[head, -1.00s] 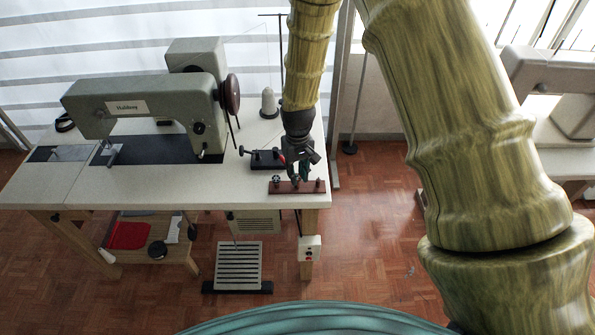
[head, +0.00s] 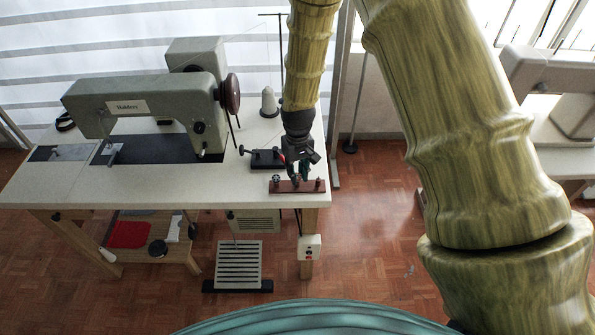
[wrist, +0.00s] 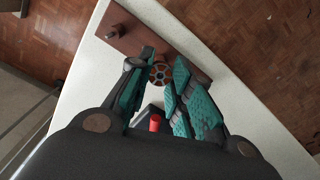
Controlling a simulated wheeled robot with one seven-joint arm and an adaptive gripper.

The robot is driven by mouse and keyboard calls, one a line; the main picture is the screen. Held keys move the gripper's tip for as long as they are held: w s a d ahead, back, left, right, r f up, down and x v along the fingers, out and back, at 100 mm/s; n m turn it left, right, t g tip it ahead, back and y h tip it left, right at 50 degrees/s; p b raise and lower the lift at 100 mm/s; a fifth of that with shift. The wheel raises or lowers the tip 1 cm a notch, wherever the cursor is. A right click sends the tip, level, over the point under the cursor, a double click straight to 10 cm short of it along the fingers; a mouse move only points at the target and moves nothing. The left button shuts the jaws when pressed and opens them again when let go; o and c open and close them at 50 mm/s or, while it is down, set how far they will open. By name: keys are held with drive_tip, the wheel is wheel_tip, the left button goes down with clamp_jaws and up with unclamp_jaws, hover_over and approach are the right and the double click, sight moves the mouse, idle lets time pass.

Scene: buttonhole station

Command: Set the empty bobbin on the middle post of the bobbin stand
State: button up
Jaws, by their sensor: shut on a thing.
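The bobbin (wrist: 160,74), a small brownish wheel with holes, is between the teal fingertips of my gripper (wrist: 160,78) in the wrist view. The fingers are shut on its sides. The bobbin stand (head: 297,187), a reddish-brown bar with short metal posts, lies at the table's front right edge. It also shows in the wrist view (wrist: 139,38). The bobbin is over the middle part of the bar; I cannot tell whether it is on the post or above it. The middle post is hidden. In the head view my gripper (head: 300,174) is at the bar's middle.
A black device (head: 262,160) with a red part (wrist: 154,123) sits just behind the stand. The sewing machine (head: 150,105) stands to the left, and a white thread cone (head: 269,103) behind. The white tabletop (head: 180,185) left of the stand is clear.

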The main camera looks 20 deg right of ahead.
drive_tip(key=shift+f, duration=0.25)
drive_tip(key=o, duration=0.8)
wheel_tip(320, 180, up, 12)
drive_tip(key=shift+w+d, duration=0.1)
idle(0.4)
idle(0.4)
